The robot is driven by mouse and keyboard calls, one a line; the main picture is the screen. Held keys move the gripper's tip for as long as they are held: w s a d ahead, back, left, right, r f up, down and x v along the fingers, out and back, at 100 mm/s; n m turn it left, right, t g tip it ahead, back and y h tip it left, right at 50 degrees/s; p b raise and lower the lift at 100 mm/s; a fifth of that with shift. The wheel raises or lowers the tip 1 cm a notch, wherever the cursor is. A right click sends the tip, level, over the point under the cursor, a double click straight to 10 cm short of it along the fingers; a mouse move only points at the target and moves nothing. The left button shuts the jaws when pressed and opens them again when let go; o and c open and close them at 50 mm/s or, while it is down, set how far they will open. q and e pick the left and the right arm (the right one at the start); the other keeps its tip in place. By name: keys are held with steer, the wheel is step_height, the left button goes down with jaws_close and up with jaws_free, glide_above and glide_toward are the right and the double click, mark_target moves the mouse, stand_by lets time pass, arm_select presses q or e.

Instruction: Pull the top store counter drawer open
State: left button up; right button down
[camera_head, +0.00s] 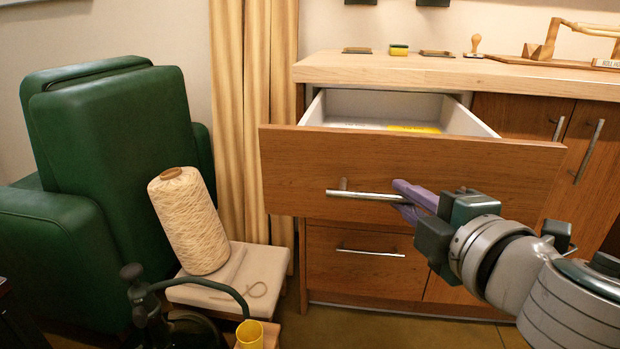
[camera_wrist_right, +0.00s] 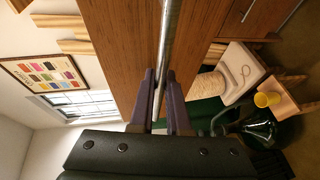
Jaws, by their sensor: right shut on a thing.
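The top drawer (camera_head: 410,160) of the wooden store counter (camera_head: 345,70) stands well open, its white inside showing. White and yellow flat items (camera_head: 412,129) lie in it. Its metal bar handle (camera_head: 345,194) runs across the wooden front. My right gripper (camera_head: 405,198) is shut on the handle near its right end; its purple fingers sit on both sides of the bar. In the right wrist view, the handle (camera_wrist_right: 172,40) passes between the fingers (camera_wrist_right: 163,110). My left gripper is not in view.
A lower drawer (camera_head: 365,262) is shut below. A green armchair (camera_head: 110,140) stands at left. A large thread cone (camera_head: 190,220) leans on a low stool (camera_head: 235,270), with a yellow cup (camera_head: 250,336) in front. Small tools, including a stamp (camera_head: 474,46), lie on the countertop.

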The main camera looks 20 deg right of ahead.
stand_by(0.3)
steer(key=c, duration=0.9)
jaws_free()
steer(key=shift+s, duration=0.15)
steer(key=v, duration=0.9)
steer(key=shift+s+r, duration=0.1)
steer(key=shift+s, duration=0.25)
